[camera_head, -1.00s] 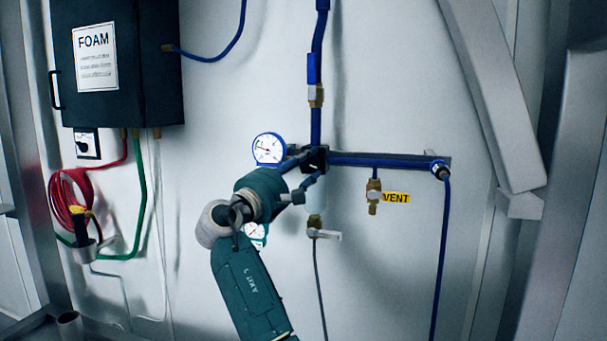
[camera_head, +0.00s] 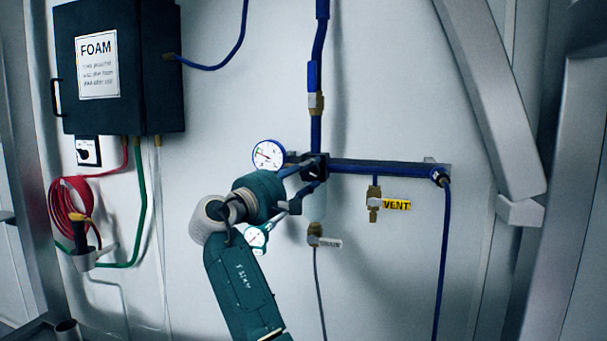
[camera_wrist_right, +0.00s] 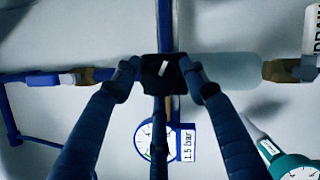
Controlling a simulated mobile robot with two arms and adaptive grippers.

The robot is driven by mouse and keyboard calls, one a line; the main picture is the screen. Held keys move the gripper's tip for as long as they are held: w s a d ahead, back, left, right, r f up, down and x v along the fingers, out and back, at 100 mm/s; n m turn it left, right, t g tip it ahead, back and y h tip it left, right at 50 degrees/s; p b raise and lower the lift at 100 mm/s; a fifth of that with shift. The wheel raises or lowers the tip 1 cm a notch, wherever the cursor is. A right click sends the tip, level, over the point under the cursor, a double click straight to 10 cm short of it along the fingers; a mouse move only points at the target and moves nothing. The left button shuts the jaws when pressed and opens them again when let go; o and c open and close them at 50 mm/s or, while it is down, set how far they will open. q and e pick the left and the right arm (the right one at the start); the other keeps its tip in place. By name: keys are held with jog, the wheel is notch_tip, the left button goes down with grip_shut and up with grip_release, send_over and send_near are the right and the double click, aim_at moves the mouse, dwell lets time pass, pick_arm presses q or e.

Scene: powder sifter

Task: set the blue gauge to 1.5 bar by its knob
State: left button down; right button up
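The blue gauge (camera_head: 268,155) has a white dial and blue rim, left of the pipe junction. In the right wrist view it (camera_wrist_right: 145,138) carries a "1.5 bar" label (camera_wrist_right: 187,145); my middle finger partly hides its dial, and I cannot read its value. The black knob (camera_wrist_right: 163,73) has a white mark and sits at the junction. My right gripper (camera_wrist_right: 162,77) has its fingers around the knob, tips at its sides and below it. Whether they press on it is unclear. My left gripper is not in view.
A drain valve (camera_head: 314,236) is below the junction, and a vent valve (camera_head: 374,200) with a yellow label is to the right. A dark FOAM box (camera_head: 160,70) and red hose (camera_head: 62,200) are at left.

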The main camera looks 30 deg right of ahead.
jog(key=shift+o, duration=0.9)
jog(key=shift+s+d+f, duration=0.1)
jog(key=shift+s+f, duration=0.05)
jog(key=shift+f, duration=0.05)
jog(key=shift+s+r, duration=0.15)
jog(key=shift+a, duration=0.25)
jog(key=v, duration=1.1)
jog(key=shift+a, duration=0.2)
jog(key=shift+s, duration=0.1)
